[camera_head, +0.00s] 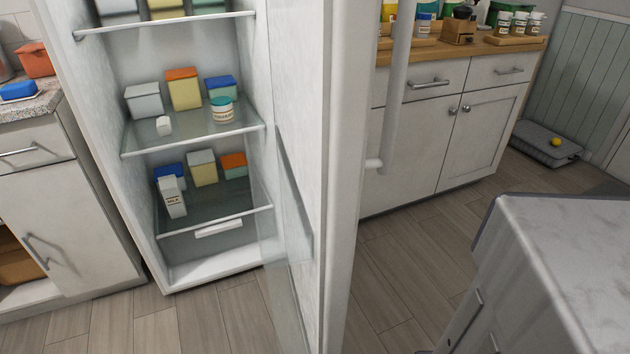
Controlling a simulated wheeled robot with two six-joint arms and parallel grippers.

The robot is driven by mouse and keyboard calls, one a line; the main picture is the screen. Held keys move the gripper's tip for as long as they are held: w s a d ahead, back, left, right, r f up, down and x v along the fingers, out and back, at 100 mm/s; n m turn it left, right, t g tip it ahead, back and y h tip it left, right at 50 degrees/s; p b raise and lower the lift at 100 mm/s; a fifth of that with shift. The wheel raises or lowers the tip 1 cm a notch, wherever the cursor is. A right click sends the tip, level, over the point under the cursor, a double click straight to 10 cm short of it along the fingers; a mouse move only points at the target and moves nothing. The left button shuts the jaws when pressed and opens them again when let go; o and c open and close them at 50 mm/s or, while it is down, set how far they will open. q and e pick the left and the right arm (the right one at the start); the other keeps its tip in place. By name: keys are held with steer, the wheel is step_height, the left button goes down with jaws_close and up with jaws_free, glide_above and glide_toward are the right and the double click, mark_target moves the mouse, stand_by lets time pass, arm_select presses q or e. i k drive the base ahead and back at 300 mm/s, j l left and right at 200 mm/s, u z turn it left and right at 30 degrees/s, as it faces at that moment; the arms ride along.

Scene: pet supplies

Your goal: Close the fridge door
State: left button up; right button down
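The white fridge (96,130) stands open at the left, its lit shelves facing me. The fridge door (344,150) is swung wide out toward me and seen nearly edge-on. Its long vertical handle (396,90) is on the right side of the door, facing away from the shelves. Inside are several boxes and containers, among them a yellow box with an orange lid (184,92) and a milk carton (173,196). Neither of my grippers shows in the view.
A counter with white cabinets (468,135) stands behind the door, with jars on its wooden top. A marble-topped island (570,260) takes up the lower right. Another counter (60,190) is left of the fridge. Wooden floor (405,265) is clear between door and island.

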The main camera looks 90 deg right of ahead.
mark_target(322, 54)
steer(key=k, duration=1.15)
steer(key=z, duration=2.05)
steer(key=k, duration=0.15)
